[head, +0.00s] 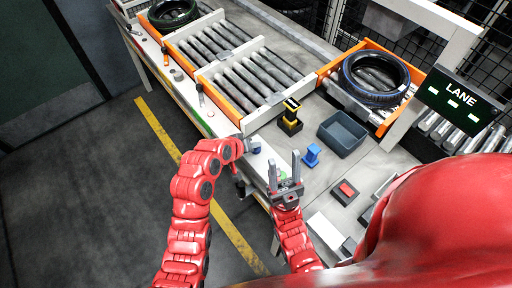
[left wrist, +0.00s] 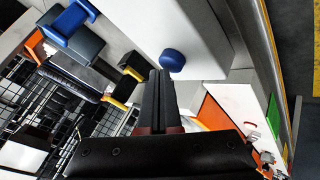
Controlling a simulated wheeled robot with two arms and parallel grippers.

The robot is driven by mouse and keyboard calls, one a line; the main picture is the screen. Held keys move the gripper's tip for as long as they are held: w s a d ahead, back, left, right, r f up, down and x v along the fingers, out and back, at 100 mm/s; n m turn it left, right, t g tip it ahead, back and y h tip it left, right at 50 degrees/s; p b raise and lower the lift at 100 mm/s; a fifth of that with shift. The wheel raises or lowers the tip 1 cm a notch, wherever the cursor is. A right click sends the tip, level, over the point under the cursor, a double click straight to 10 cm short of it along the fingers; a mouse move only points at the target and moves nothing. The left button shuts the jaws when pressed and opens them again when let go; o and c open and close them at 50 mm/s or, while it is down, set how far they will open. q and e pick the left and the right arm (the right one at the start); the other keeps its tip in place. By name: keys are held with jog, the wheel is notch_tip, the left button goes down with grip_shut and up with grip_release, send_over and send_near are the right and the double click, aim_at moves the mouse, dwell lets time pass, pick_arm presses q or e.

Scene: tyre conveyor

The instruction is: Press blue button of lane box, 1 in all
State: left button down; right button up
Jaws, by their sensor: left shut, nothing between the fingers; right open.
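The blue button (left wrist: 172,60) is a round knob on a pale box face (left wrist: 193,25) in the left wrist view. In the head view the blue button (head: 255,149) shows small at the front edge of the bench, beside my left gripper (head: 246,143). My left gripper (left wrist: 158,75) is shut and empty, its tips just beside the button in the picture; I cannot tell whether they touch it. My right gripper (head: 284,165) is open and empty, fingers pointing up the picture over the bench front. It covers part of the box.
A blue block (head: 312,154), a grey bin (head: 342,133) and a black-and-yellow piece (head: 290,117) stand nearby. A red button box (head: 345,192) is to the right. A tyre (head: 374,78) lies beyond, beside the LANE sign (head: 459,100). Roller lanes (head: 255,78) run along the bench.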

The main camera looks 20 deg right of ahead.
pick_arm(q)
jog(key=shift+f+b, duration=0.3)
jog(key=shift+f, duration=0.15)
jog(key=shift+r, duration=0.15)
dwell(0.5)
jog(key=shift+r+p, duration=0.35)
jog(key=shift+r, duration=0.45)
jog(key=shift+r+p, duration=0.9)
jog(key=shift+r, duration=1.65)
